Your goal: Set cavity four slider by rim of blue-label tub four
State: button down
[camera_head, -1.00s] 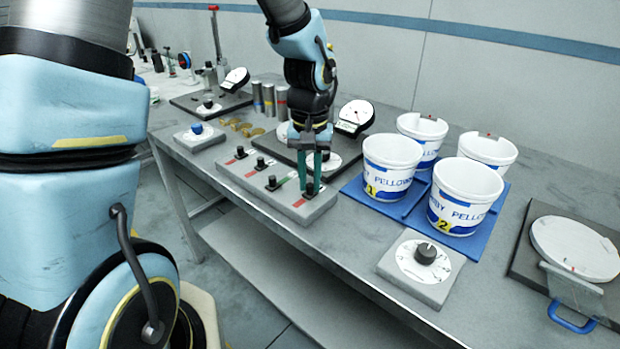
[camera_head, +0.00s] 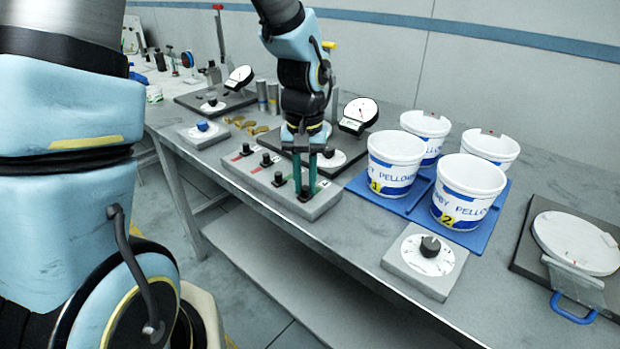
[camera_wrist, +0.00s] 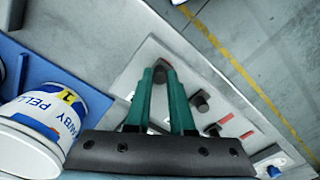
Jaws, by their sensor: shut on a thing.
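A grey slider box (camera_head: 322,205) with several black slider knobs lies along the bench's front. My gripper (camera_head: 305,190) points down at its right end, its green fingers shut on the end slider knob (camera_wrist: 160,74). The fingers partly hide that knob and its slot. The neighbouring slider knob (camera_head: 278,179) stands free, and another knob (camera_wrist: 200,102) shows in the wrist view. White tubs with blue labels stand on a blue tray: tub 1 (camera_head: 393,155), tub 2 (camera_head: 462,185), a back left tub (camera_head: 425,125) and a back right tub (camera_head: 490,145). The back tubs' numbers are hidden.
A black dial knob on a grey block (camera_head: 425,262) stands in front of the tubs. A round white plate (camera_head: 575,243) lies far right. A gauge (camera_head: 358,115) stands behind my gripper. A blue-knob block (camera_head: 202,133) is left. Bare bench lies between slider box and dial block.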

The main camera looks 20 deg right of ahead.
aim_at(303, 189)
jog(key=shift+s+a, duration=0.15)
jog(key=shift+a, duration=0.15)
jog(key=c, duration=0.8)
grip_release()
jog(key=shift+o, duration=0.2)
notch_tip(303, 189, up, 11)
jog(key=b, duration=0.1)
jog(key=shift+b, duration=0.3)
jog(key=shift+f, duration=0.1)
jog(key=w+a+f+n, duration=0.1)
jog(key=a+f, duration=0.3)
jog(key=a, duration=0.8)
jog(key=w+a+f+n+t, duration=0.1)
jog(key=a+f+n, duration=0.2)
jog(key=a, duration=0.9)
jog(key=shift+f+t, duration=0.3)
jog(key=shift+f, duration=0.1)
